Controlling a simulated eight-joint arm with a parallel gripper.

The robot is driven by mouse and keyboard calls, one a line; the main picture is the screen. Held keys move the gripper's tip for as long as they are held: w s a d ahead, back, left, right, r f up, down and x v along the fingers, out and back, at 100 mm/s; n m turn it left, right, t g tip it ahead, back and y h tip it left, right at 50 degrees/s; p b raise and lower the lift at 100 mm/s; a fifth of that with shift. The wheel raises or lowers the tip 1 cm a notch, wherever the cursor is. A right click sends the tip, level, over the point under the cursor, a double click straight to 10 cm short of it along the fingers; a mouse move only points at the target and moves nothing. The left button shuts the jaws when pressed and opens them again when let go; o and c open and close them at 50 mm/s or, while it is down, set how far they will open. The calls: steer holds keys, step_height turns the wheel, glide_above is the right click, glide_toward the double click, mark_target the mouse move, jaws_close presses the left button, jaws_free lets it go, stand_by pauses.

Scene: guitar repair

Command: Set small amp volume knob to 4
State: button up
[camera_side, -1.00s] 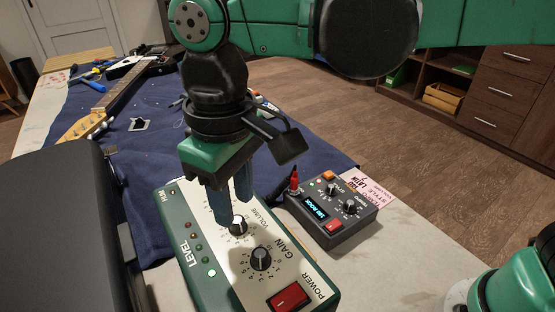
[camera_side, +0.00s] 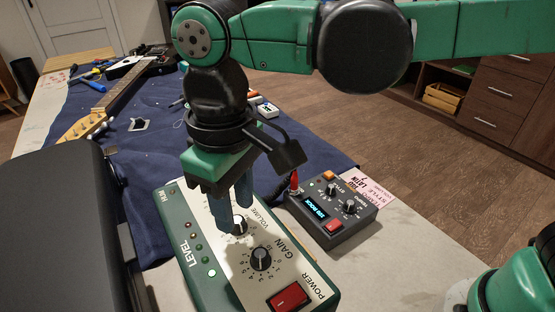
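The small amp (camera_side: 170,224) is a green box with a cream top panel at the lower middle. Its black volume knob (camera_side: 240,227) has a white pointer and a printed number scale. My gripper (camera_side: 234,214) points down over this knob, its two blue fingers at the knob's far-left side in the picture. The fingers cover part of the knob and of its scale, so the setting cannot be read. A narrow gap shows between the fingers, but whether they touch the knob is unclear.
The gain knob (camera_side: 260,259) and red power switch (camera_side: 288,298) sit nearer on the same panel. A dark pedal (camera_side: 336,232) with a red plug (camera_side: 294,181) stands close on the right. A large dark case (camera_side: 55,225) fills the left. A guitar neck (camera_side: 118,90) lies farther back.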

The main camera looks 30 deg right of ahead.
steer(key=shift+f, duration=1.05)
steer(key=shift+r, duration=0.15)
stand_by(0.5)
steer(key=shift+c, duration=0.2)
